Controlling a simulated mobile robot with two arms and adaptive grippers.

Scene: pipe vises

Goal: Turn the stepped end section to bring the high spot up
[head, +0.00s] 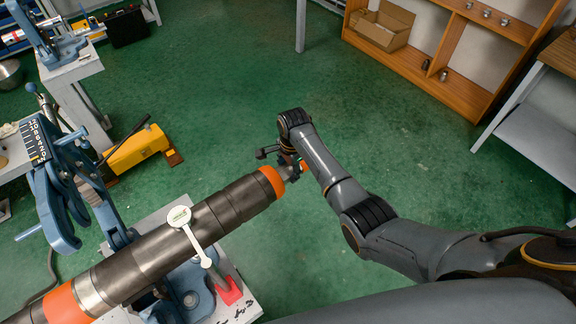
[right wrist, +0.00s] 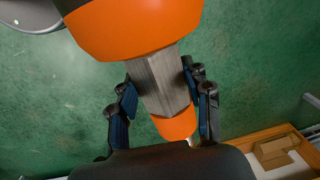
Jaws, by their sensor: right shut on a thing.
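A long dark steel shaft (head: 170,250) with orange bands lies in a blue pipe vise (head: 190,290), running from lower left to the middle of the head view. Its end has an orange collar (head: 272,181), then a narrower flat-sided steel end section (right wrist: 160,82) with an orange tip (right wrist: 176,126). My right gripper (head: 291,167) is at this end; in the right wrist view its dark fingers (right wrist: 165,102) lie on both sides of the flat-sided section, shut on it. A white gauge (head: 180,216) rests against the shaft; its reading is too small to tell. My left gripper is out of view.
A red block (head: 229,291) sits on the vise's pale bench (head: 243,308). Another blue vise with a numbered scale (head: 38,140) and a yellow tool (head: 135,151) are at left. A wooden shelf (head: 420,68) stands at the back right. Green floor beyond the shaft end is clear.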

